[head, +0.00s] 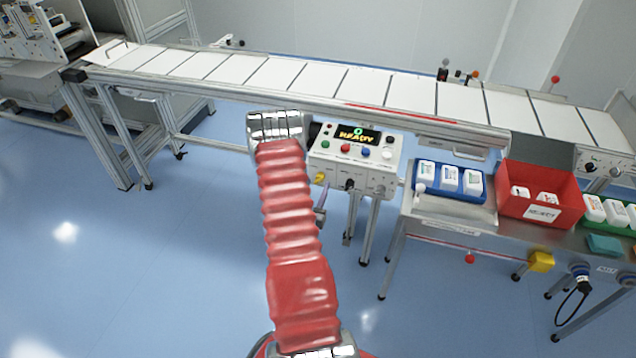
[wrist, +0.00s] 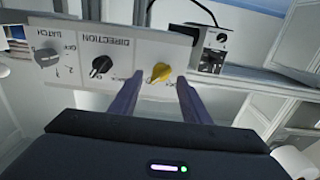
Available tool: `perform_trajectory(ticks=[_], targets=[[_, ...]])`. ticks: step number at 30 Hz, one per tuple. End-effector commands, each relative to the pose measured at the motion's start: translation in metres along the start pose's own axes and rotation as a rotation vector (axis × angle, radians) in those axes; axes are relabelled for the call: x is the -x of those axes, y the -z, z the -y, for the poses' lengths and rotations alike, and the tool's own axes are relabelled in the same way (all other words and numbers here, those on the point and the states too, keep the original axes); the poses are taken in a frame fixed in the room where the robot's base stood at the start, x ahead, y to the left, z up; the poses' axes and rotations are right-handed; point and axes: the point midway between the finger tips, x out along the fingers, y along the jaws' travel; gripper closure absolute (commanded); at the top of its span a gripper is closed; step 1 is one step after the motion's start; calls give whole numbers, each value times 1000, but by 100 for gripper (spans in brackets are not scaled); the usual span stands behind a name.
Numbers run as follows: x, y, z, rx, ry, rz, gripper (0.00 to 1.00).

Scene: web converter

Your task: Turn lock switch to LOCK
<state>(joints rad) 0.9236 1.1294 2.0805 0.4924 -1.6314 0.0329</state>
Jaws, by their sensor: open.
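The yellow lock switch (wrist: 160,72) is on the front face of the control box, in the wrist view between and just beyond my two fingertips. Its pointer looks tilted, and the lettering beside it is too small and partly hidden to read. My gripper (wrist: 158,85) is open, with one purple finger on each side of the switch; I cannot tell whether either touches it. In the head view the yellow switch (head: 319,177) sits at the lower left of the control box (head: 330,165), and a purple finger (head: 321,216) shows below it.
A black DIRECTION knob (wrist: 101,66) and a grey BATCH knob (wrist: 47,57) sit beside the switch. The box top has a READY display (head: 358,135) and several buttons. A conveyor (head: 330,92) runs behind. A table with a blue tray (head: 450,190) and red bin (head: 560,210) stands right.

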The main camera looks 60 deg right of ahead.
Motion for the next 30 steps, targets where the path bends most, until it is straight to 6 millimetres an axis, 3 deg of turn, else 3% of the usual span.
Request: perform_trajectory(ticks=[7, 18, 30], targets=[[-28, 0, 0, -1, -1, -1, 57], [-33, 0, 0, 1, 0, 1, 57], [-32, 0, 0, 1, 1, 1, 86]])
